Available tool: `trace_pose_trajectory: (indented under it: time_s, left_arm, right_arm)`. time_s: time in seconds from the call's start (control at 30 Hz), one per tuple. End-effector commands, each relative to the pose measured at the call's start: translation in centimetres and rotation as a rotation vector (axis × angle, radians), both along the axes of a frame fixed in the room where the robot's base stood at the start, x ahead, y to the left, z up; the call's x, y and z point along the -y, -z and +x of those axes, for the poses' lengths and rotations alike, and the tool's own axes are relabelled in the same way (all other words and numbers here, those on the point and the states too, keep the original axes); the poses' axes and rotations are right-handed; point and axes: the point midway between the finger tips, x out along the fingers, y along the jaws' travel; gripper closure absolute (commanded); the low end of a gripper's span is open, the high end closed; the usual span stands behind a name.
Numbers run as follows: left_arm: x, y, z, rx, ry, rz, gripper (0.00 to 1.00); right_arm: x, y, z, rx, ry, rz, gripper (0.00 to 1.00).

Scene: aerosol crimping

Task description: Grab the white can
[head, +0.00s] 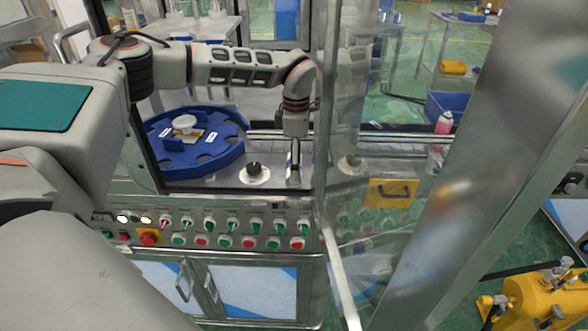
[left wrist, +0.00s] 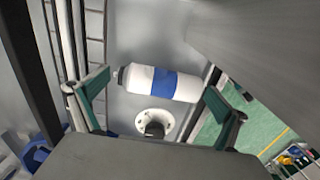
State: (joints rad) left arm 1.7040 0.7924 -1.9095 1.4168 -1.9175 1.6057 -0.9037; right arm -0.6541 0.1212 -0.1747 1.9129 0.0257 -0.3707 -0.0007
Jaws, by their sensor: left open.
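The white can (left wrist: 165,83), with a blue band, shows in the left wrist view. It lies crosswise in the picture, with its narrow end to the left and its wide end to the right. My left gripper (left wrist: 158,84) is open, with one green-padded finger near each end of the can. I cannot tell whether the fingers touch it. In the head view my left gripper (head: 293,170) points down over the machine's worktop, and I cannot make out the can there. My right gripper is not in view.
A blue round turntable (head: 225,157) stands left of the gripper. A black knob on a white disc (head: 254,174) is close by. A metal frame and clear panel (head: 345,190) stand to the right. A pink-and-white bottle (head: 444,124) is beyond. Buttons (head: 202,241) line the front.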

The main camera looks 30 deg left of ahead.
Motion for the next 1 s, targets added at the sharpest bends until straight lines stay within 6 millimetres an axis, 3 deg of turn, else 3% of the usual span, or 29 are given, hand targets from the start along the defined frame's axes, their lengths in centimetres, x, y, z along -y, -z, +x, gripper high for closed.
trace_pose_trajectory:
  time_s: [0.33,0.47,0.83,1.0]
  left_arm:
    - [0.0,0.9,0.0,0.001,0.001,-0.001,0.0]
    - [0.0,0.9,0.0,0.001,0.001,-0.001,0.3]
    - [0.0,0.6,0.1,0.002,0.001,-0.001,0.3]
    - [0.0,-1.7,0.2,0.006,0.002,-0.001,0.3]
  right_arm:
    - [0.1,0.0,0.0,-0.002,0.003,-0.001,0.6]
    - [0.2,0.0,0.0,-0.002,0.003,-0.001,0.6]
    - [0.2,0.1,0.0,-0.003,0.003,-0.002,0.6]
    - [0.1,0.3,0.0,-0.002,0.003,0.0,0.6]
